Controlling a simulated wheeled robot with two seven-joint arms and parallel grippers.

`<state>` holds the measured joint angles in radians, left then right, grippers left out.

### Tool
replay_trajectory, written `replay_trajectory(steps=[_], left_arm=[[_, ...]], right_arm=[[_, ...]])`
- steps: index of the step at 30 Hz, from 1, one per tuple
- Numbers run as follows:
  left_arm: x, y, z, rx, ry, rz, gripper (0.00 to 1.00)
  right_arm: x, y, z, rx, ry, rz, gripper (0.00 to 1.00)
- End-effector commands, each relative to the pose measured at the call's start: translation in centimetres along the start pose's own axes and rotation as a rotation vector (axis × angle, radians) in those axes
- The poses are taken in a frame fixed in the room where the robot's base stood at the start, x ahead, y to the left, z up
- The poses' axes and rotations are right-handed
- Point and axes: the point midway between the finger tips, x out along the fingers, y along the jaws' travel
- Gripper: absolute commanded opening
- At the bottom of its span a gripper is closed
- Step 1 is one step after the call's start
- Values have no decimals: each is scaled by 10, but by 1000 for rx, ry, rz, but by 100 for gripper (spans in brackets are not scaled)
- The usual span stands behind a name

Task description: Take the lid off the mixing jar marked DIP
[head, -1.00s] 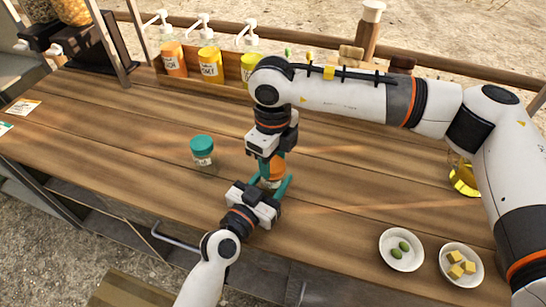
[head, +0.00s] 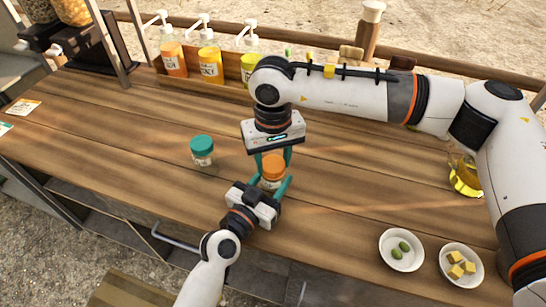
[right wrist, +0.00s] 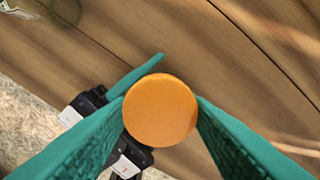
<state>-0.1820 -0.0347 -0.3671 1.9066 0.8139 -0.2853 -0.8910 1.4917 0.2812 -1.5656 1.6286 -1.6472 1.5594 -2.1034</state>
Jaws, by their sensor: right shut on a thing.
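A small jar with an orange lid (head: 273,164) stands on the wooden counter; its pale label is mostly hidden, and I cannot read it. My right gripper (head: 274,161) points down from above, shut on the orange lid, with a finger on each side. The right wrist view shows the round lid (right wrist: 160,110) from above between both teal fingers. My left gripper (head: 272,184) reaches in low from the front, its fingers around the jar's body and apparently shut on it. A second jar with a teal lid (head: 202,150) stands apart to the left; its label is too small to read.
Pump bottles (head: 209,62) stand in a wooden rack at the back. A bowl with green olives (head: 401,250) and a bowl with yellow cubes (head: 461,265) are at the front right. A yellow container (head: 465,178) stands at the right, partly behind my arm.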

Motion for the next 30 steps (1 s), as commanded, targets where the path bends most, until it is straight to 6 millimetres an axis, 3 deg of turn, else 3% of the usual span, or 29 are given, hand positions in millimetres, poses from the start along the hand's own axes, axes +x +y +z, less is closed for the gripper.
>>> replay_trajectory(steps=[3,9,30], left_arm=[[0,0,-1,0,2,0,0],[0,0,-1,0,2,0,0],[0,0,-1,0,2,0,0]], right_arm=[[0,0,0,-264,-1,-1,19],[-1,0,0,-548,-1,-1,19],[-2,0,0,-553,-1,-1,19]])
